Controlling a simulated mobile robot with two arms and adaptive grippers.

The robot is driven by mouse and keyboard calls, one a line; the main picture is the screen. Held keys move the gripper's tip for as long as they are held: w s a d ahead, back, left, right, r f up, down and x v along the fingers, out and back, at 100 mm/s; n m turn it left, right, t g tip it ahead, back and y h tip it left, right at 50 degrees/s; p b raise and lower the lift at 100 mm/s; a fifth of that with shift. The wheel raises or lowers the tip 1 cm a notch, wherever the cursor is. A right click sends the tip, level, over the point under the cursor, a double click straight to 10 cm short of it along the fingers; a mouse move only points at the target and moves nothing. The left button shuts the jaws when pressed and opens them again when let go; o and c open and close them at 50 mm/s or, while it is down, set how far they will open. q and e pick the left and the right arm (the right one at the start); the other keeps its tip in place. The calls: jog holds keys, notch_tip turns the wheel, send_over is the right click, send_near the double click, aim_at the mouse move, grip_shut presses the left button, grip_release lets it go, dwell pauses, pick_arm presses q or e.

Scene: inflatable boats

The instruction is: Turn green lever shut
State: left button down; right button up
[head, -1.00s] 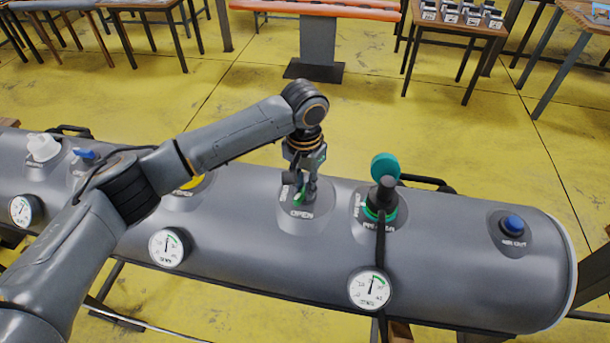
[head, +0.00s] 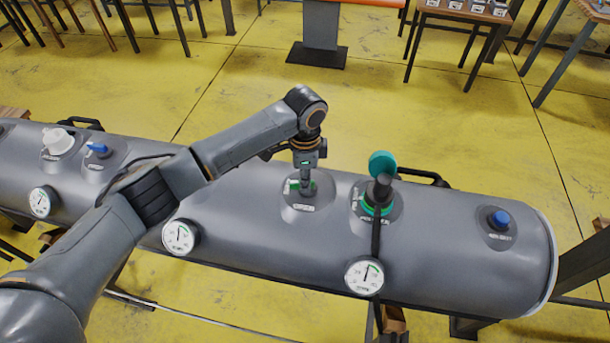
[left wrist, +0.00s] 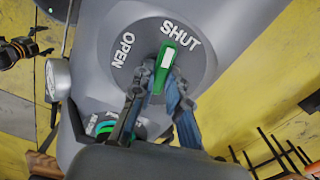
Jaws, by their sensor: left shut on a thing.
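The green lever (left wrist: 166,66) sits on a round dark plate (left wrist: 205,62) marked OPEN and SHUT, on the grey boat tube. In the left wrist view its far end lies close to the SHUT lettering, right of OPEN. It shows small in the head view (head: 294,185), partly hidden by the gripper. My left gripper (head: 306,188) points down over the plate and is shut on the lever; its fingers (left wrist: 160,92) flank the lever's near end in the left wrist view. A dark part with an orange ring, possibly my right gripper (left wrist: 22,48), shows at that view's left edge.
Right of the lever stands a valve with an open teal cap (head: 383,163) and a dark hose. Gauges (head: 364,276) line the tube's front. A blue knob (head: 499,219) is near the tube's right end. Tables (head: 465,12) stand behind; yellow floor between is clear.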

pick_arm(q)
jog(key=shift+w+r+m, duration=0.15)
jog(key=shift+m, duration=1.15)
jog(key=c, duration=1.3)
grip_release()
notch_tip(320, 180, up, 12)
jog(key=shift+f, duration=0.1)
